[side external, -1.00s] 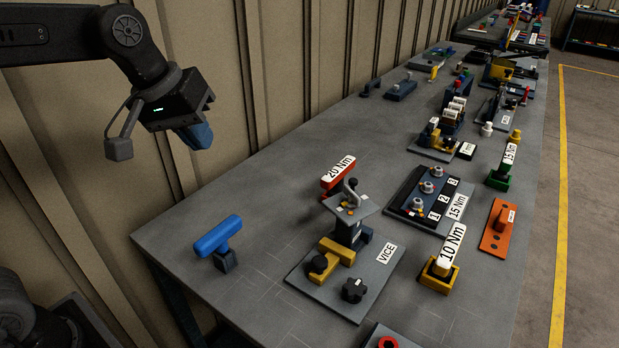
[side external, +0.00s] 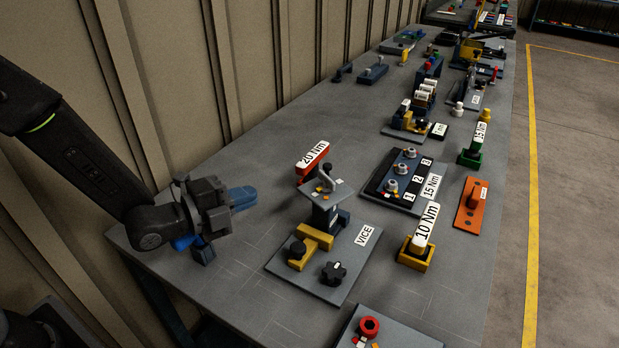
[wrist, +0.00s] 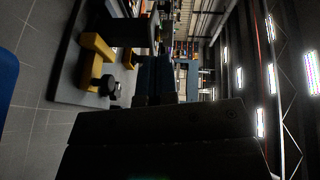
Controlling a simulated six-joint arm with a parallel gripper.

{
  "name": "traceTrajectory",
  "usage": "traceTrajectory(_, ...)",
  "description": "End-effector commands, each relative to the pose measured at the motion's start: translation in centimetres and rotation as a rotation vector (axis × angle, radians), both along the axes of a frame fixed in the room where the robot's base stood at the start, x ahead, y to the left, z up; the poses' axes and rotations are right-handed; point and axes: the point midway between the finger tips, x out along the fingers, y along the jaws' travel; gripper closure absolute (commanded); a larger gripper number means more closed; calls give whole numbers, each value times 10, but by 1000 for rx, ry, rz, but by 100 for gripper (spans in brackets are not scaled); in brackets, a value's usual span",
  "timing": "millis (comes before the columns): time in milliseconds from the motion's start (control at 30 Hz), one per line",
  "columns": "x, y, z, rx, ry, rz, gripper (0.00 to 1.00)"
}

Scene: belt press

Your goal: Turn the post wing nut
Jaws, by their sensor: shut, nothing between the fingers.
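My gripper (side external: 243,198) is at the left of the bench, blue fingers shut and empty, pointing right toward the vice block. It is clearly apart from the post. The post (side external: 325,216) stands on the grey plate marked VICE (side external: 349,247) and carries a square grey top plate (side external: 328,194). A small grey winged part (side external: 327,177), which looks like the wing nut, sits upright on that top plate. In the wrist view my fingers (wrist: 160,78) reach toward the vice fixture; the yellow vice part (wrist: 97,50) and a black knob (wrist: 106,86) show, but I cannot make out the wing nut.
A blue handle on a stand (side external: 203,253) is partly hidden behind my wrist. A red 20 Nm handle (side external: 309,164) stands behind the post. A yellow 10 Nm block (side external: 415,254) and a numbered bolt plate (side external: 398,178) stand to the right. Bare bench (side external: 240,285) lies in front.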

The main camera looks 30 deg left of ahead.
Motion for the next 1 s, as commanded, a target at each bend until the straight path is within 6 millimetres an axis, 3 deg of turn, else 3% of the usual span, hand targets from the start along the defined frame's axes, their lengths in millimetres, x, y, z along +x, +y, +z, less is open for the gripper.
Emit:
traceTrajectory(200, -18, -9, -1, 76, -144, -70, 100)
traceTrajectory(367, -15, -13, 1, 86, -170, -78, 100)
traceTrajectory(1000, 86, -67, 1, 84, -169, -77, 100)
